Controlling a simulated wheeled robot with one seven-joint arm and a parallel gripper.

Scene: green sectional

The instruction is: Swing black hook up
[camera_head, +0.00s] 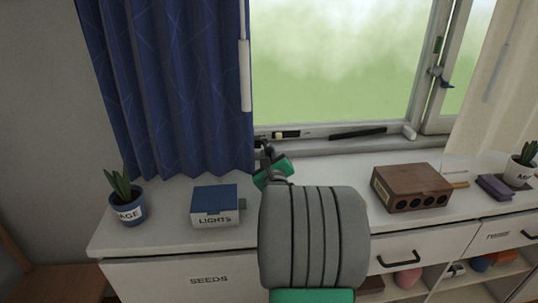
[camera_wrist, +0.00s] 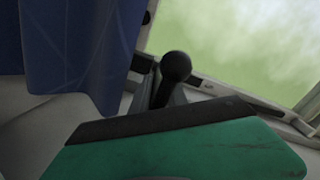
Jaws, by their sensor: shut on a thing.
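The black hook (camera_wrist: 175,68) shows in the wrist view as a dark stem with a round knob at its top. Its lower part is hidden behind the dark pad of my green gripper finger. In the head view, small dark parts of it show at the window sill, just right of the blue curtain's lower edge. My gripper (camera_head: 268,160) is there, largely hidden behind my grey wrist. It is shut on the hook, with the knob standing clear above the finger.
The blue curtain (camera_head: 165,80) hangs close to the left of my gripper. A black bar (camera_head: 358,132) lies along the window sill to the right. On the white cabinet top stand a blue LIGHTS box (camera_head: 215,201), a potted plant (camera_head: 127,205) and a brown box (camera_head: 410,187).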

